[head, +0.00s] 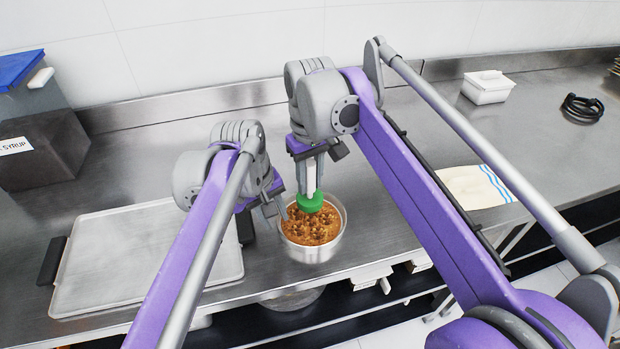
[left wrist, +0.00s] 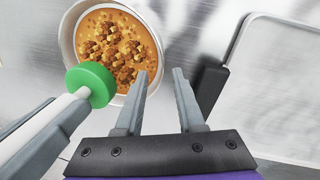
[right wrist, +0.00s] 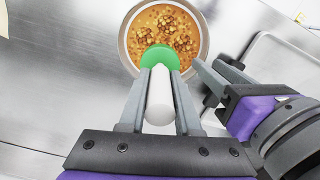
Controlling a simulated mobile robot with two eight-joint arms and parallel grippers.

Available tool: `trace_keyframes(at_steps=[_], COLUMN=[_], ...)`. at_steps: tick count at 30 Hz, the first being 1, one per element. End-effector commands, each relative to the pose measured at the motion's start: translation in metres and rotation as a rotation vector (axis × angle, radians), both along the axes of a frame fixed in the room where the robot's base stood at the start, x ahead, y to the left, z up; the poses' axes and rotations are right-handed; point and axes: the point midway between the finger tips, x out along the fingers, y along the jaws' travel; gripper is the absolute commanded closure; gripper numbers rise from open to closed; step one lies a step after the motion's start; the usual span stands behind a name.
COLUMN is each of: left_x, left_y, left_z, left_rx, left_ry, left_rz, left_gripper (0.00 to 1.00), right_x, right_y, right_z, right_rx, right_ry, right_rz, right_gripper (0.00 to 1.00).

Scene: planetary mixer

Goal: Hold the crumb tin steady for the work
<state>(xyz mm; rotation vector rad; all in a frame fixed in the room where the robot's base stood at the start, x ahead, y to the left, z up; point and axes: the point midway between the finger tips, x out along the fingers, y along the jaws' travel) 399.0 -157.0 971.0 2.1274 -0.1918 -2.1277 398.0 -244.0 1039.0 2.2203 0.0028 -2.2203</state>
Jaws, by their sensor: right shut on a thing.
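The crumb tin (head: 331,249) is a round silver tin on the steel counter, filled with orange-brown crumbs (head: 312,229); it also shows in the left wrist view (left wrist: 68,38) and the right wrist view (right wrist: 123,42). My left gripper (left wrist: 160,72) is open at the tin's left side in the head view, its fingertips close to the rim; I cannot tell whether they touch it. My right gripper (right wrist: 160,76) is shut on the white handle (right wrist: 159,97) of a tool with a round green end (right wrist: 160,57). The green end is over the crumbs, at or just above their surface.
A pale tray (head: 120,260) with dark handles lies left of the tin. A dark syrup bin (head: 45,150) stands at the back left. A white lidded box (head: 488,88), a black coil (head: 582,107) and a striped cloth (head: 476,186) lie to the right. The counter's front edge is close to the tin.

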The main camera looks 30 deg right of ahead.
Motion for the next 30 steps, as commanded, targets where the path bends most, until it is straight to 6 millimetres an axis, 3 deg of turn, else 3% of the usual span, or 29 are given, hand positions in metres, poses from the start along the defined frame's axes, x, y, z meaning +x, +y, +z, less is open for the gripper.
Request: trace_keyframes(at_steps=[9, 13, 19, 23, 30], left_x=[0.000, 0.000, 0.000, 0.001, 0.003], left_y=[0.012, 0.015, 0.016, 0.016, 0.013], left_z=[0.066, 0.082, 0.091, 0.091, 0.090], left_rx=[0.000, 0.000, 0.001, 0.005, 0.016], left_ry=[0.000, 0.000, -0.009, -0.039, -0.128], left_rz=[0.000, 0.000, -0.051, -0.222, -0.747], left_gripper=[0.62, 0.62, 0.59, 0.59, 0.59], right_x=[0.000, 0.000, 0.000, 0.000, 0.000], right_y=[0.000, 0.000, 0.000, 0.000, 0.000], right_z=[0.000, 0.000, 0.000, 0.000, 0.000], right_rx=[0.000, 0.000, 0.000, 0.000, 0.000], right_ry=[0.000, 0.000, 0.000, 0.000, 0.000], right_rz=[0.000, 0.000, 0.000, 0.000, 0.000], right_gripper=[1.00, 1.00, 1.00, 1.00, 1.00])
